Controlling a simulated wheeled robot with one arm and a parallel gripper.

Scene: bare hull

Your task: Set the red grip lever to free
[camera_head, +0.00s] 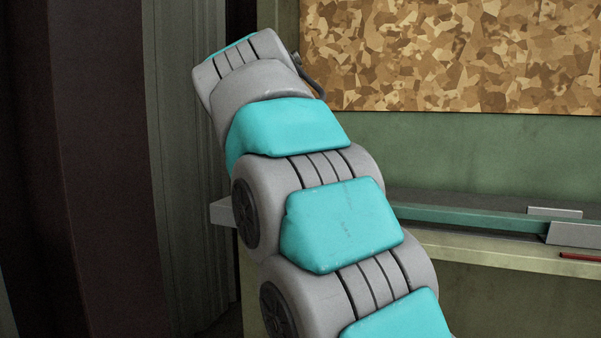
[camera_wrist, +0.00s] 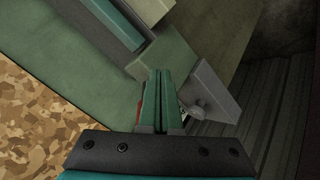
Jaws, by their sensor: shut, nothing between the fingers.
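My gripper (camera_wrist: 165,74) is shut and empty; its two green fingers lie side by side in the wrist view. A thin red sliver (camera_wrist: 139,113) shows just left of the fingers, perhaps part of the red grip lever; most of it is hidden, and I cannot tell whether the fingers touch it. In the head view my arm hides my gripper. A short red bar (camera_head: 580,256) lies at the far right on the ledge there; I cannot tell whether it belongs to the lever.
A green ledge (camera_head: 500,256) with a long teal bar (camera_head: 470,218) runs along the wall. A grey end block (camera_head: 221,213) stands at its left; a grey angular piece (camera_wrist: 212,90) is close to my gripper. A brown patterned panel (camera_head: 450,55) is above. Dark ribbed wall (camera_head: 180,150) is left.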

